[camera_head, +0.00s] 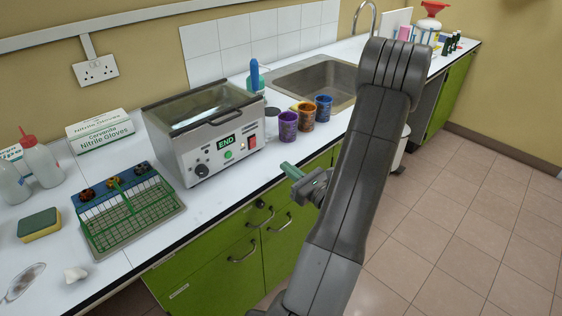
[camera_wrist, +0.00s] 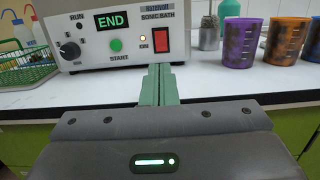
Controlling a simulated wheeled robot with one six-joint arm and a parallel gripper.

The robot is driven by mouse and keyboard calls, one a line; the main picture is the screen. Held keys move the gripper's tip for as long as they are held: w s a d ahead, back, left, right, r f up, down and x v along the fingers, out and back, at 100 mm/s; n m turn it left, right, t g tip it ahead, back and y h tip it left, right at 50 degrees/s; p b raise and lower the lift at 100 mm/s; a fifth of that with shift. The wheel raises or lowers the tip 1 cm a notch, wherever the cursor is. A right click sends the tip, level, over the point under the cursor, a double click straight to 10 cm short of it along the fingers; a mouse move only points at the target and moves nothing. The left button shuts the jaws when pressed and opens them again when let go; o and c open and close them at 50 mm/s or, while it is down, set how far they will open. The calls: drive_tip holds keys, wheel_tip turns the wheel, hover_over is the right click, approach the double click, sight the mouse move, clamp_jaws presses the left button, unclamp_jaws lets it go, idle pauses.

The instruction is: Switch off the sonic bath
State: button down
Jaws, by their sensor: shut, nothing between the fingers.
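The sonic bath (camera_head: 205,130) is a grey box with a glass lid on the bench. In the wrist view its front panel (camera_wrist: 138,62) shows a green display (camera_wrist: 111,21) reading END, a RUN knob (camera_wrist: 70,48), a green START button (camera_wrist: 116,45), a lit lamp (camera_wrist: 143,38) marked ON and a red rocker switch (camera_wrist: 162,41). The switch also shows in the head view (camera_head: 253,141). My gripper (camera_head: 288,167) is shut and empty, in front of the bench edge. In the wrist view its green fingertips (camera_wrist: 159,70) point at the panel, just below the switch.
Purple (camera_head: 288,126), orange (camera_head: 305,116) and blue (camera_head: 324,108) stained beakers stand right of the bath, before the sink (camera_head: 310,82). A green rack (camera_head: 125,212) sits on the left. Green cupboards (camera_head: 225,262) are below. The floor at right is clear.

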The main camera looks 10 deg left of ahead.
sight(254, 140)
drive_tip(key=p+x, duration=0.2)
drive_tip(key=x, duration=1)
drive_tip(key=shift+w+a+p, duration=0.1)
drive_tip(key=shift+a+p, duration=0.1)
drive_tip(key=shift+p, duration=0.15)
drive_tip(key=shift+w+a+b, duration=0.1)
drive_tip(key=shift+b, duration=0.2)
drive_tip(key=shift+r, duration=0.2)
